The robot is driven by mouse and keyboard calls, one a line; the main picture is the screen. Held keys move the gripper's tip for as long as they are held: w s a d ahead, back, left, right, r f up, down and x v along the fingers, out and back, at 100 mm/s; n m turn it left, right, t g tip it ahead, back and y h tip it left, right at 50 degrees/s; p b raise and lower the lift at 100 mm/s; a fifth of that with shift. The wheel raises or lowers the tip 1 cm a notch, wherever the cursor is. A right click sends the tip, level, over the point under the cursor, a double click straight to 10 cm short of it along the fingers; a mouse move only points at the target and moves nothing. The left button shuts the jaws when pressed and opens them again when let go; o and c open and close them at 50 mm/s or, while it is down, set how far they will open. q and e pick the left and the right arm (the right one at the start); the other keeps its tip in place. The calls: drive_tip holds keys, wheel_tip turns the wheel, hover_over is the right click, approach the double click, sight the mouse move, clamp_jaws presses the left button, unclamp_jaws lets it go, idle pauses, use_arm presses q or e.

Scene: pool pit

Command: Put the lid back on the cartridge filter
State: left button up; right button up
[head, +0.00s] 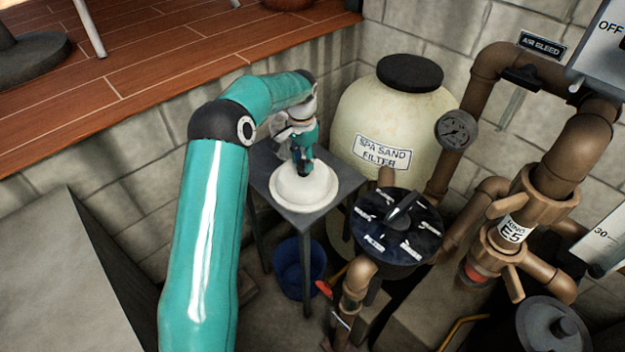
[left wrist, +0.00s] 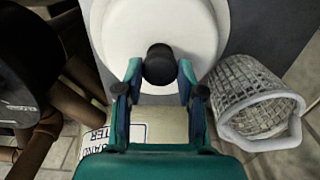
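The lid (head: 304,190) is a white dome on a small grey table (head: 262,165), with a black knob (left wrist: 160,64) on top that shows in the left wrist view. My left gripper (head: 303,172) points down over the lid. In the left wrist view its two fingers (left wrist: 160,82) stand on either side of the knob, with narrow gaps visible, so it looks open around the knob. In the head view the gripper hides most of the knob. I cannot pick out the open cartridge filter body in these views. My right gripper is not in view.
A grey mesh basket (left wrist: 258,100) lies beside the lid. A cream spa sand filter (head: 360,115) stands behind the table. A black-topped valve (head: 420,240), brown pipes (head: 575,150) and a gauge (head: 456,130) crowd the right. A blue bucket (head: 297,270) stands below the table.

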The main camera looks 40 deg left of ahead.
use_arm(q)
drive_tip(key=c, duration=0.4)
drive_tip(key=shift+r, duration=0.1)
drive_tip(key=shift+r+p, duration=2)
drive_tip(key=shift+r, duration=0.45)
